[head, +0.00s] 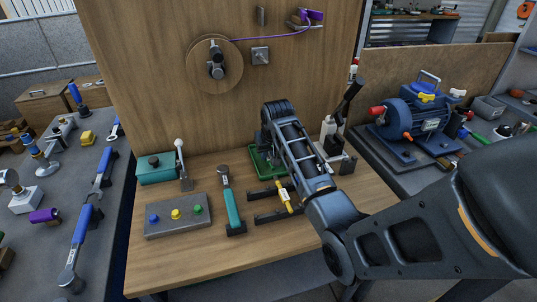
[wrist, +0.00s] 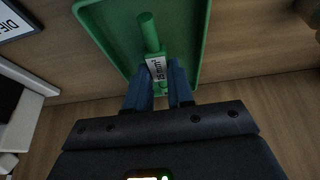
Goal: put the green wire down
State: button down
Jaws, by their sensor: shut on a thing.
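The green wire (wrist: 150,32) shows in the wrist view as a short, thick green rod with a white printed label around it. My gripper (wrist: 160,88) is shut on it, with one blue finger on each side just below the label. The wire is over the green tray (wrist: 196,40); I cannot tell whether it touches the tray floor. In the head view the green tray (head: 256,168) sits on the wooden bench near the back board, partly hidden by my arm. My fingertips and the wire cannot be made out there.
A hammer (head: 231,205), a button panel (head: 178,214) and a teal box (head: 155,168) lie to the left. A yellow-handled tool (head: 284,198) on black supports is in front of the tray. The bench's front strip is clear.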

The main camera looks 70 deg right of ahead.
jog(key=shift+f, duration=0.55)
jog(key=shift+f, duration=0.55)
jog(key=c, duration=1.3)
grip_release()
jog(key=shift+s, duration=0.1)
jog(key=o, duration=0.3)
jog(key=shift+s+a+f, duration=0.1)
jog(key=shift+s+f, duration=0.05)
jog(key=shift+f, duration=0.05)
jog(key=shift+s+r, duration=0.1)
jog(key=shift+r, duration=0.45)
jog(key=v, duration=1.2)
jog(key=shift+w+r, duration=0.2)
jog(key=shift+w, duration=0.15)
